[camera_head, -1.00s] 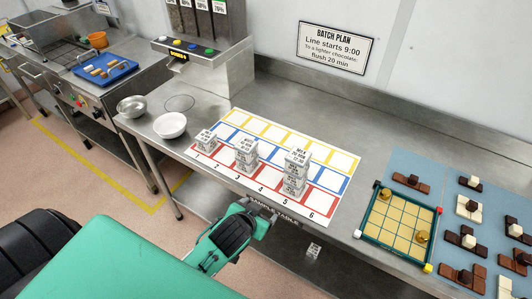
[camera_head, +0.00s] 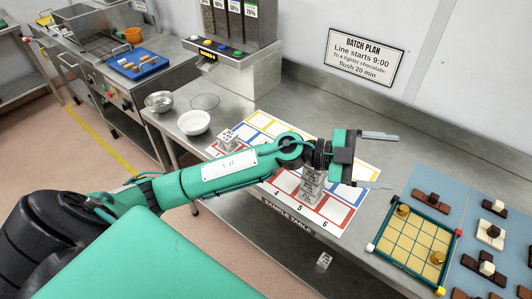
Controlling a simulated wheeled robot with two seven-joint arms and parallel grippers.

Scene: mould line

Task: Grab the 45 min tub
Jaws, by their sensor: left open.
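The tubs are white printed blocks on a white mat (camera_head: 333,215) with yellow, blue and red squares. One tub stack (camera_head: 226,139) stands at the mat's left end. Another tub stack (camera_head: 312,184) stands farther right, partly hidden by my left arm. A middle stack is hidden behind the arm. The labels are too small to read, so I cannot tell which tub is the 45 min one. My left gripper (camera_head: 390,162) is open and empty above the mat's right end, its fingers pointing right. My right gripper is not in view.
A green-framed grid board (camera_head: 410,243) with brass weights lies right of the mat. Chocolate samples on a blue mat (camera_head: 440,187) lie beyond it. Two bowls (camera_head: 195,122) stand at the table's left end. A small white block (camera_head: 323,261) shows below the table's front edge.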

